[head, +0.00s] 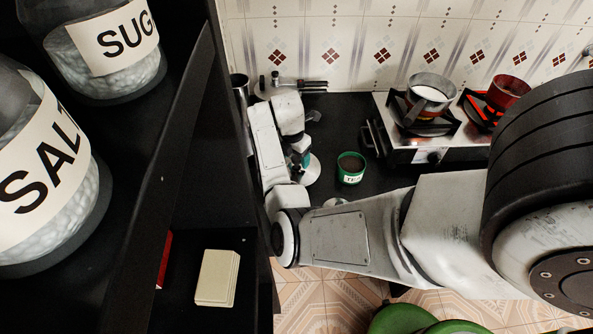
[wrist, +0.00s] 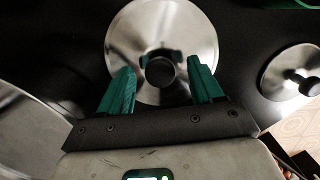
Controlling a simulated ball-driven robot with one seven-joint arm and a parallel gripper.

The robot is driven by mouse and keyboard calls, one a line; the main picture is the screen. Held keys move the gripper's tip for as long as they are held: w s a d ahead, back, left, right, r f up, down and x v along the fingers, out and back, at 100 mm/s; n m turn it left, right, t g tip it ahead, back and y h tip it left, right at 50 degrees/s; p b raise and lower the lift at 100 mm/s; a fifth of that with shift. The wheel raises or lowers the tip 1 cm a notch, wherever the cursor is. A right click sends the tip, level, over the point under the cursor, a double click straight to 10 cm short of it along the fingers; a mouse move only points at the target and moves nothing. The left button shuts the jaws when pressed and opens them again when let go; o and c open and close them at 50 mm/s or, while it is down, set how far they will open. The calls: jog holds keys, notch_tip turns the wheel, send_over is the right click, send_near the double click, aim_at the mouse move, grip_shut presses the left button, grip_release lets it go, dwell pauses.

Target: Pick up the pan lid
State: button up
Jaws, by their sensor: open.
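A round shiny metal pan lid (wrist: 185,22) with a dark knob (wrist: 160,72) lies on the black counter in the wrist view. My gripper (wrist: 162,68) is open, with its green fingers to either side of the knob. I cannot tell whether they touch the lid. In the head view the lid (head: 313,172) is partly hidden by my gripper (head: 303,160). A second, smaller metal lid (wrist: 283,72) lies to the right in the wrist view.
The stove (head: 400,150) holds a metal pan (head: 432,84) and a red pot (head: 508,90). A dark shelf panel (head: 175,130) stands left. A curved metal surface (wrist: 25,130) shows left in the wrist view.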

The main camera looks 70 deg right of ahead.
jog(key=shift+c, duration=0.3)
grip_shut()
dwell(0.4)
